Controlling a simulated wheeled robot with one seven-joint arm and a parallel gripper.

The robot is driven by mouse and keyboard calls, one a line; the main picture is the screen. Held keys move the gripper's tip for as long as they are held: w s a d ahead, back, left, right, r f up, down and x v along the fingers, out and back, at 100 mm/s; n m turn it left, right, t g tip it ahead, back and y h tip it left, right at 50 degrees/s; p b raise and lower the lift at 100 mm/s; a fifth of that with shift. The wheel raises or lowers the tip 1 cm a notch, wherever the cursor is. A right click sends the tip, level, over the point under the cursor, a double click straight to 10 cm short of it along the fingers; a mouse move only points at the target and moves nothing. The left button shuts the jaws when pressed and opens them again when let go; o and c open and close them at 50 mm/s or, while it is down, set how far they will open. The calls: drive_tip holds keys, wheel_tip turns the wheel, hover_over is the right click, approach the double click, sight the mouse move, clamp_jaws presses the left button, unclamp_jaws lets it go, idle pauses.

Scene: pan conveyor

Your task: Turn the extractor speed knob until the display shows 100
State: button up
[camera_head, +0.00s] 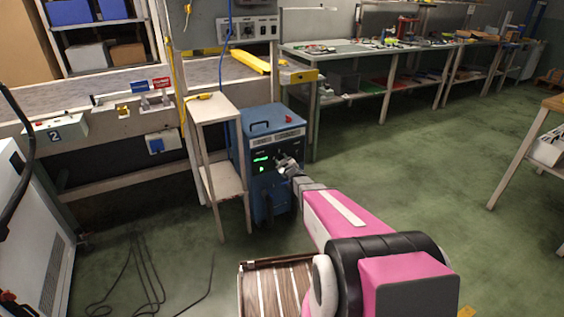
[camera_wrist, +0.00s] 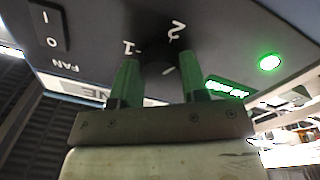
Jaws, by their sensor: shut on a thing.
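The extractor is a blue box-shaped machine (camera_head: 268,130) with a dark front panel and a lit green display (camera_head: 261,158). My gripper (camera_head: 286,166) reaches its front panel from the right. In the wrist view, the dark round speed knob (camera_wrist: 160,72) sits between the two fingers of my gripper (camera_wrist: 157,80), which are shut on it. White marks "1" and "2" show around the knob. The green display (camera_wrist: 227,88) is to the right, seen at a slant, and its digits cannot be read in either view. A round green light (camera_wrist: 269,62) glows beyond it.
A fan rocker switch (camera_wrist: 48,24) is on the same panel. A narrow white stand (camera_head: 211,104) is close at the machine's left. A long workbench (camera_head: 345,56) runs behind to the right. Cables (camera_head: 140,262) lie on the floor at left.

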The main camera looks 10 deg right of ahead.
drive_tip(key=shift+d+r+n+y, duration=0.1)
drive_tip(key=shift+n+y, duration=0.2)
drive_tip(key=shift+n, duration=3.75)
drive_tip(key=shift+r+n+y, duration=0.1)
drive_tip(key=shift+n+y, duration=0.2)
drive_tip(key=shift+n, duration=3.75)
drive_tip(key=o, duration=0.9)
drive_tip(key=v, duration=1)
drive_tip(key=shift+s+d+r, duration=0.1)
drive_tip(key=shift+s+d, duration=0.1)
drive_tip(key=shift+s, duration=0.15)
